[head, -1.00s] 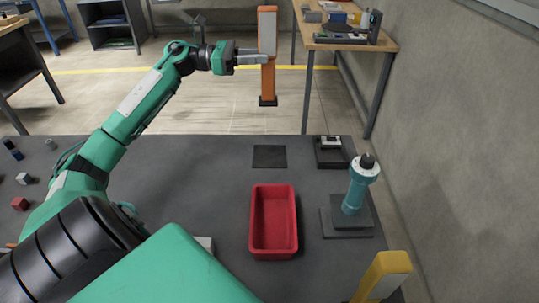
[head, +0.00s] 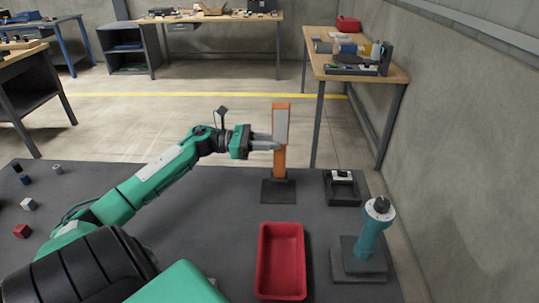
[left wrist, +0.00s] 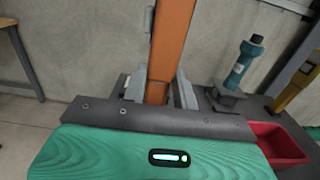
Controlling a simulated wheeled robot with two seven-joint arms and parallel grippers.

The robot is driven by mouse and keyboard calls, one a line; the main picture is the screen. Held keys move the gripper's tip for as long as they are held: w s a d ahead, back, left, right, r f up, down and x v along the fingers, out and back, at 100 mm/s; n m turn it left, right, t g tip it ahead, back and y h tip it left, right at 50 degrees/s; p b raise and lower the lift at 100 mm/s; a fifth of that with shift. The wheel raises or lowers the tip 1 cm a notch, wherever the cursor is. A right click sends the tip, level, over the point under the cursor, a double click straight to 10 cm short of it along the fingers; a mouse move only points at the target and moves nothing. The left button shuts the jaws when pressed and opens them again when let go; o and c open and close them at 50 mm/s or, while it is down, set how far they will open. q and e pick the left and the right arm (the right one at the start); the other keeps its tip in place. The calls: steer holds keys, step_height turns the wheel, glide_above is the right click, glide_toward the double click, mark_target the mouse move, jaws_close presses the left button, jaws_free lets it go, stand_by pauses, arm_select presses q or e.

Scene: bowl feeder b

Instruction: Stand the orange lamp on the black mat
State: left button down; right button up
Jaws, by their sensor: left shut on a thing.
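The orange lamp (head: 281,140) is an upright orange post with a pale panel and a dark foot. My left gripper (head: 270,143) is shut on its post, from the left. The lamp's foot is at the far edge of the black mat (head: 278,194) in the head view; I cannot tell whether it touches the mat. In the left wrist view the orange post (left wrist: 172,40) stands between the fingers of my left gripper (left wrist: 158,92), and its foot is hidden. My right gripper is not in view.
A red tray (head: 261,262) lies in front of the mat. A black holder (head: 342,190) and a teal tool on a grey stand (head: 366,240) are to the right. Small blocks lie at the table's left. A yellow object (left wrist: 296,86) shows in the left wrist view.

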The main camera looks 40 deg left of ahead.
arm_select(q)
step_height(320, 180, down, 5)
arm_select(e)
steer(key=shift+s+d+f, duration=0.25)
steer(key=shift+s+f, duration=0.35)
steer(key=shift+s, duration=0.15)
arm_select(q)
steer(key=c, duration=1.1)
jaws_free()
steer(key=shift+f, duration=0.1)
steer(key=b+v, duration=0.1)
steer(key=v, duration=0.6)
steer(key=shift+s+a, duration=0.2)
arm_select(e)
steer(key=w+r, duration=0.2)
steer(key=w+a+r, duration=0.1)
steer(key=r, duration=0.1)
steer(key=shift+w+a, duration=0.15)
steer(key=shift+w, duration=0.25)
